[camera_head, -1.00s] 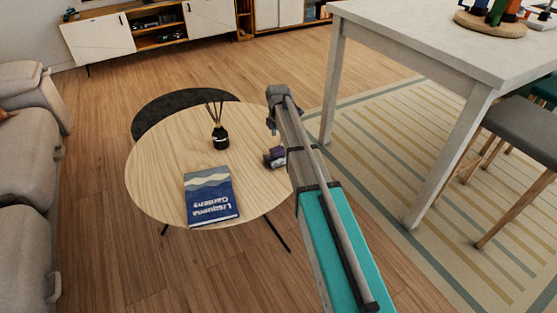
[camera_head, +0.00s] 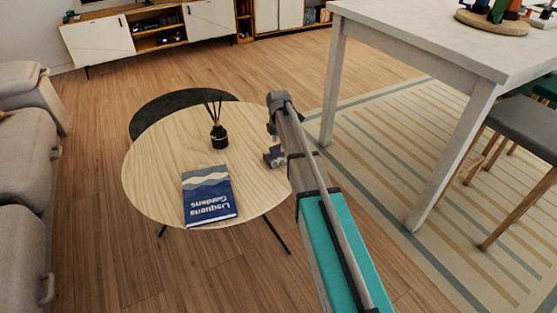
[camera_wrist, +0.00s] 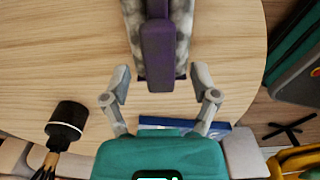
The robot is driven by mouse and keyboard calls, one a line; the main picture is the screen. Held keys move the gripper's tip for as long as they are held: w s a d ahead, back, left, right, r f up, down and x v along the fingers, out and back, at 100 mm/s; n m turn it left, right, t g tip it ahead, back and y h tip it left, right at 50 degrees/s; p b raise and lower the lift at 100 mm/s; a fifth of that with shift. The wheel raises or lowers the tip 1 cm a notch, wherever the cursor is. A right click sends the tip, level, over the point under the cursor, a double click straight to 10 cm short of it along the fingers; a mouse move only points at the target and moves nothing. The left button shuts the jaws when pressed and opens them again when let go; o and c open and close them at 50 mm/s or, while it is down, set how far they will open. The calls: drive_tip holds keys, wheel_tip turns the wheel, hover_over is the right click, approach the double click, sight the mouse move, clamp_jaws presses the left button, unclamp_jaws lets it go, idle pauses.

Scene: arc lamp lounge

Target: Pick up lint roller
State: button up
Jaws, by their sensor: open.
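The lint roller (camera_head: 274,156), purple with a mottled grey part, lies near the right edge of the round wooden table (camera_head: 160,165). In the wrist view the lint roller (camera_wrist: 158,50) runs from the top edge down the middle, its near end between the fingertips. My gripper (camera_wrist: 158,80) is open, one finger on each side of that end, with nothing held. I cannot tell how far above the table the fingers are. In the head view my gripper (camera_head: 272,128) is just above the roller in the picture, partly hidden by my arm.
A blue book (camera_head: 209,196) and a black reed diffuser (camera_head: 219,137) stand out on the table left of the roller. A white dining table (camera_head: 440,40) is at the right, with chairs (camera_head: 520,128). A grey sofa (camera_head: 25,180) is at the left.

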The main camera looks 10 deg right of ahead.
drive_tip(key=shift+f+b, duration=0.65)
drive_tip(key=shift+f, duration=0.3)
clamp_jaws()
